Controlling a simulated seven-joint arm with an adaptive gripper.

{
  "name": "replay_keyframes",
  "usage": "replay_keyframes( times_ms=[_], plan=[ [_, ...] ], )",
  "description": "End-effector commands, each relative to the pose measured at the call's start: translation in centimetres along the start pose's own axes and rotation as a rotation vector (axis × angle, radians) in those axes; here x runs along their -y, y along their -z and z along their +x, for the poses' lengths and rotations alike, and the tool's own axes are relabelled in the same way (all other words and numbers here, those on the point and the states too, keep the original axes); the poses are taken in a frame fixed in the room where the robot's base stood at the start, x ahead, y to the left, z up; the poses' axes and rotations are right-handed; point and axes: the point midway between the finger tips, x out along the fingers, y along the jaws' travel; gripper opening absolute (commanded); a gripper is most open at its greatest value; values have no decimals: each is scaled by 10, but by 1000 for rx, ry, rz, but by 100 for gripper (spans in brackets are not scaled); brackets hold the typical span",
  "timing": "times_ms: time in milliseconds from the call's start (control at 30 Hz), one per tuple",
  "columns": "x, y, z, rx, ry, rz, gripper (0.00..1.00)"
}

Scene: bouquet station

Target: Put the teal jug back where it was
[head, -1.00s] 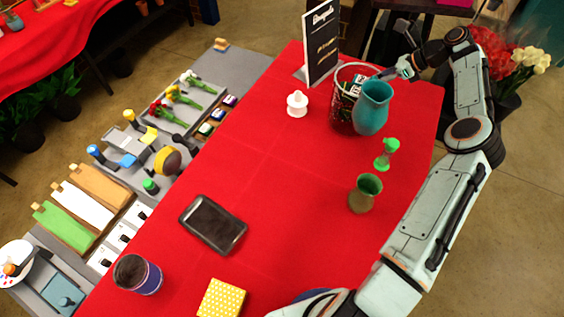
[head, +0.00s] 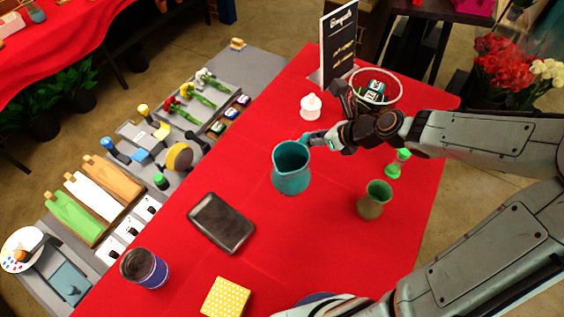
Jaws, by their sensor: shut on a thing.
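The teal jug (head: 291,170) is near the middle of the red table, upright or nearly so, with its open mouth showing. My gripper (head: 318,141) is at the jug's upper right side and is shut on it, by what looks like its handle. The fingertips are small and partly hidden against the jug. I cannot tell for sure whether the jug's base is clear of the cloth.
A wire basket (head: 394,92) stands behind my wrist, near a black sign (head: 339,45) and a small white pot (head: 311,107). A green vase (head: 374,199) and a green hourglass-like item (head: 398,163) stand to the right. A black tablet (head: 221,222) lies to the front left; red cloth between is clear.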

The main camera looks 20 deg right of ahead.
Motion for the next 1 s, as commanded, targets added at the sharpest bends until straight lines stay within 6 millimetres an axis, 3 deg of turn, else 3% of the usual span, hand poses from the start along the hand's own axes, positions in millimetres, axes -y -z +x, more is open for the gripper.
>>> replay_keyframes(
  times_ms=[167,467,700,1000],
  plan=[
    [6,-2,14,7,3,4,0],
    [60,-17,73,7,2,5,0],
    [88,-4,118,3,3,7,0],
    [101,9,144,3,3,7,0]
  ],
)
